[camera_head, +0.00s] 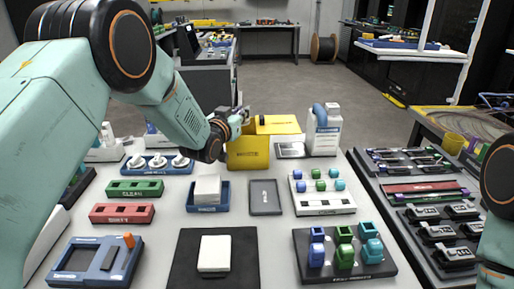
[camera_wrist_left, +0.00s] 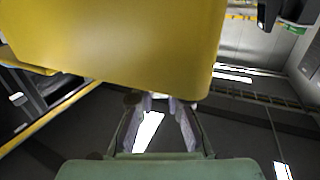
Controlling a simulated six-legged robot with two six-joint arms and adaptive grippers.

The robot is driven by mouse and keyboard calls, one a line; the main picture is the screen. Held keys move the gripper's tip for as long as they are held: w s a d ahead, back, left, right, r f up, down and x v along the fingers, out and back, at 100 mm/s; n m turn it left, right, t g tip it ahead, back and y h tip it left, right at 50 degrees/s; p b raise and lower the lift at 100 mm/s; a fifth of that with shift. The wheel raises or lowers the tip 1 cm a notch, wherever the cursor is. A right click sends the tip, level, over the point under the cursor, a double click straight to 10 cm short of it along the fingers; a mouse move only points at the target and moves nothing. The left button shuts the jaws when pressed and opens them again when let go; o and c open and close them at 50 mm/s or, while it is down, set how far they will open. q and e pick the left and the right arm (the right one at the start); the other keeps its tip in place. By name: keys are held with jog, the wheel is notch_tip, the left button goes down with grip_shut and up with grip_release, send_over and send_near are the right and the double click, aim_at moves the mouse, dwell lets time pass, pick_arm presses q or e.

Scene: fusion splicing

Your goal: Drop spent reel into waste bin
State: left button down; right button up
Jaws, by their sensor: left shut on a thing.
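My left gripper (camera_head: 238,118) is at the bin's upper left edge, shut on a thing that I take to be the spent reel. The reel is mostly hidden, and I cannot make out its shape. In the left wrist view the gripper's fingers (camera_wrist_left: 158,122) lie beneath a large yellow surface of the bin (camera_wrist_left: 120,40). I cannot tell whether the gripper is over the opening. My right gripper is out of view.
A white bottle with a blue handle (camera_head: 324,130) stands right of the bin. In front are a blue tray with a white block (camera_head: 207,188), a dark flat plate (camera_head: 265,197) and a white rack (camera_head: 322,192). Part of my right arm is at the right edge.

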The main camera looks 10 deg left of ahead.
pick_arm(q)
jog(key=shift+a+f+b, duration=0.1)
jog(key=shift+f+b, duration=0.2)
jog(key=shift+f, duration=0.35)
jog(key=shift+d+r, duration=0.15)
jog(key=shift+d, duration=0.05)
jog(key=c, duration=1.3)
grip_release()
jog(key=shift+a, duration=0.1)
jog(key=shift+r, duration=0.2)
notch_tip(320, 180, up, 10)
jog(key=shift+f, duration=0.2)
jog(key=shift+r, duration=0.1)
